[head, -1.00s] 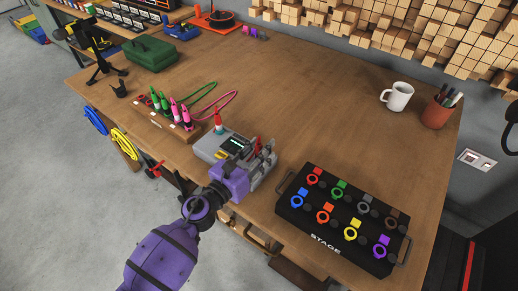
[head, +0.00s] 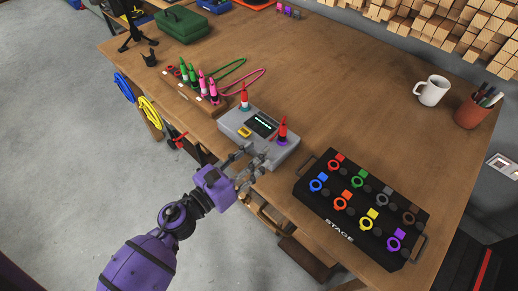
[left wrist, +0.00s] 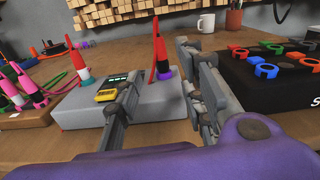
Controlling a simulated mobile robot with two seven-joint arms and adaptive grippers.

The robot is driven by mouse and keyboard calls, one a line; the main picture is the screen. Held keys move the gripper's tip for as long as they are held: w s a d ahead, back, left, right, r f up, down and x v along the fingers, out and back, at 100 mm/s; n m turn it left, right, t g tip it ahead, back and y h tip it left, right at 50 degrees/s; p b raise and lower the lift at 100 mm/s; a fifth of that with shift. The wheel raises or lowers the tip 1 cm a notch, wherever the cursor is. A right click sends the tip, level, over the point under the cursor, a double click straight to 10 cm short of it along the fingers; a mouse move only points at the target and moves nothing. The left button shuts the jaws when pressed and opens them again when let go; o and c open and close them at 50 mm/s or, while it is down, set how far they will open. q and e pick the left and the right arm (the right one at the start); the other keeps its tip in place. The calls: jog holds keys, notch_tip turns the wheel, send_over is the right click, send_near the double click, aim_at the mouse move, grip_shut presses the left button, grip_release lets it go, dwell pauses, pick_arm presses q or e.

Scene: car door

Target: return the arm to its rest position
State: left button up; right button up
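My left gripper (head: 252,168) is purple with grey fingers and hangs at the front edge of the workbench (head: 330,90), in front of a grey tester box. In the left wrist view its fingers (left wrist: 160,100) stand wide apart with nothing between them. The tester box (head: 236,120) has a small lit screen and a yellow part. Two red connectors stand upright on it, one with a white and teal base (head: 244,98) and one with a purple base (head: 282,132). Both also show in the left wrist view. My right gripper is in neither view.
A black stage box (head: 345,225) with coloured rings lies right of my gripper. A wooden rack (head: 190,95) of green and pink connectors stands left of the tester. A white mug (head: 432,90) and pen cup (head: 473,110) are far right. The floor at left is free.

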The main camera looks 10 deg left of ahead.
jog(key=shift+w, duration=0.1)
